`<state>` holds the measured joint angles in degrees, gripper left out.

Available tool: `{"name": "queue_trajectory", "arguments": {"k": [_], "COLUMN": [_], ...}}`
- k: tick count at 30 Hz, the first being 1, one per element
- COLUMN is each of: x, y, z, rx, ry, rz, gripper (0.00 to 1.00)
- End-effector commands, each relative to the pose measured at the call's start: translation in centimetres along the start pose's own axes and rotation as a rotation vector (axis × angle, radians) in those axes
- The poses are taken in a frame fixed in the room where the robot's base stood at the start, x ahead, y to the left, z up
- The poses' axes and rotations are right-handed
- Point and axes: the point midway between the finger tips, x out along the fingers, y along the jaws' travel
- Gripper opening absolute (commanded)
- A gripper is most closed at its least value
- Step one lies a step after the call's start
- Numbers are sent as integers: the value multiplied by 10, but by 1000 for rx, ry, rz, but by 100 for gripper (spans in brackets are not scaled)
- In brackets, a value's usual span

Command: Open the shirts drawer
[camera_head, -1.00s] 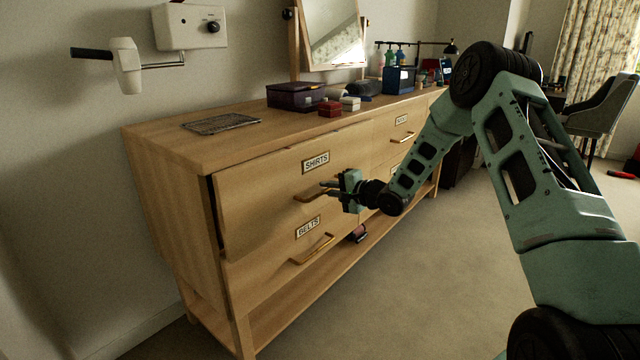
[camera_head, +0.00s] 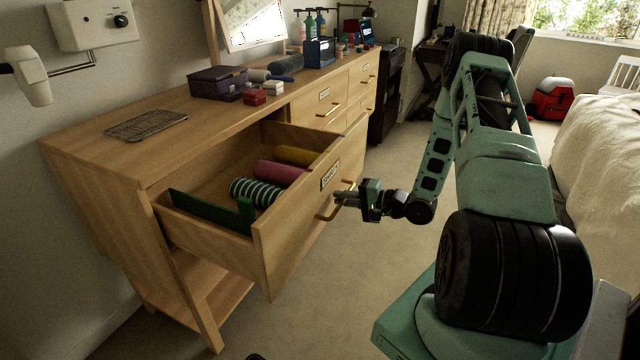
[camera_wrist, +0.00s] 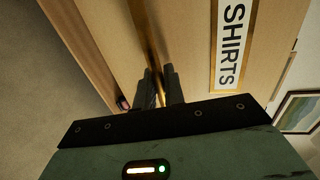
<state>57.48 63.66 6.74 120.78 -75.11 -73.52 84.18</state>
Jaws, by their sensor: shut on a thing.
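The shirts drawer (camera_head: 292,232) stands pulled well out of the wooden dresser, its label on the front. Inside lie rolled items: a striped green one (camera_head: 256,191), a pink one (camera_head: 277,172) and a yellow one (camera_head: 300,156), with a green divider (camera_head: 215,212) near the left end. My gripper (camera_head: 345,198) is shut on the drawer's brass handle (camera_head: 325,213). In the wrist view my fingers (camera_wrist: 160,88) close around the handle, beside the SHIRTS label (camera_wrist: 234,45).
A bed (camera_head: 600,140) stands at the right. Carpet (camera_head: 345,290) is clear in front of the drawer.

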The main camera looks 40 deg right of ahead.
Motion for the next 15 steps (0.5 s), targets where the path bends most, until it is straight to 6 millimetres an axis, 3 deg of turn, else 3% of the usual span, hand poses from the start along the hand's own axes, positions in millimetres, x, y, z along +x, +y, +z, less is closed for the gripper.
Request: {"name": "queue_trajectory", "arguments": {"k": [6, 15], "x": [-38, -57], "y": [6, 12], "z": [0, 0], "rx": [2, -1], "ry": [1, 0], "rz": [1, 1], "gripper": [0, 0]}}
